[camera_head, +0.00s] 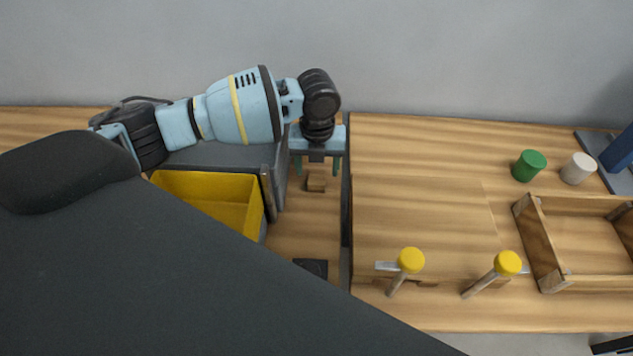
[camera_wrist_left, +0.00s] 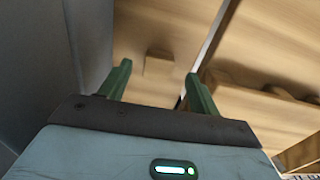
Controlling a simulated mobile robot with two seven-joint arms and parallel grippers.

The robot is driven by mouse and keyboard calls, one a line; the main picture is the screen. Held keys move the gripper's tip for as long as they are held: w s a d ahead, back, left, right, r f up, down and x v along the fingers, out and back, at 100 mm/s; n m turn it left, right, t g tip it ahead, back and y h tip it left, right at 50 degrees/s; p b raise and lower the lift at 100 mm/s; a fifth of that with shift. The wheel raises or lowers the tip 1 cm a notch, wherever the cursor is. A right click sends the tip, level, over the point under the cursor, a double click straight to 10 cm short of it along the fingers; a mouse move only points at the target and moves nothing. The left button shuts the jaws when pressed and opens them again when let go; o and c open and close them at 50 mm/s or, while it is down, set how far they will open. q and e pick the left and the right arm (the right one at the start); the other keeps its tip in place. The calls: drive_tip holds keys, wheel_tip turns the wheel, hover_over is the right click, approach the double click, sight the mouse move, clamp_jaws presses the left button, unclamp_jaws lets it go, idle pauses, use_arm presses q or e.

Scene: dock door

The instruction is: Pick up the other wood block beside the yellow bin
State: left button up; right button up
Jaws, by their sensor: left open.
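A small wood block (camera_head: 316,181) lies on the wooden surface to the right of the yellow bin (camera_head: 214,186). In the left wrist view the block (camera_wrist_left: 158,65) shows faintly, ahead of and between the fingers, its colour close to the wood under it. My left gripper (camera_head: 317,168) points down over the block, with green fingers apart and nothing between them. It also shows in the left wrist view (camera_wrist_left: 158,82). I cannot tell the exact height of the fingertips above the block. My right gripper is not clearly in view.
A grey wall (camera_head: 277,180) stands between the bin and the block, and a dark upright edge (camera_head: 346,220) runs close on the right. A dark flat piece (camera_head: 312,267) lies nearer. Yellow-topped pegs (camera_head: 410,261), a green cylinder (camera_head: 528,165), a white cylinder (camera_head: 578,168) and a wooden tray (camera_head: 540,245) are farther right.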

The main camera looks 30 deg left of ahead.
sight(317, 177)
use_arm(q)
drive_tip(key=shift+f, duration=1.5)
use_arm(e)
drive_tip(key=shift+w+a, duration=0.1)
drive_tip(key=shift+a, duration=0.05)
use_arm(q)
drive_tip(key=c, duration=1.1)
drive_tip(key=shift+o, duration=0.2)
drive_tip(key=shift+r, duration=0.1)
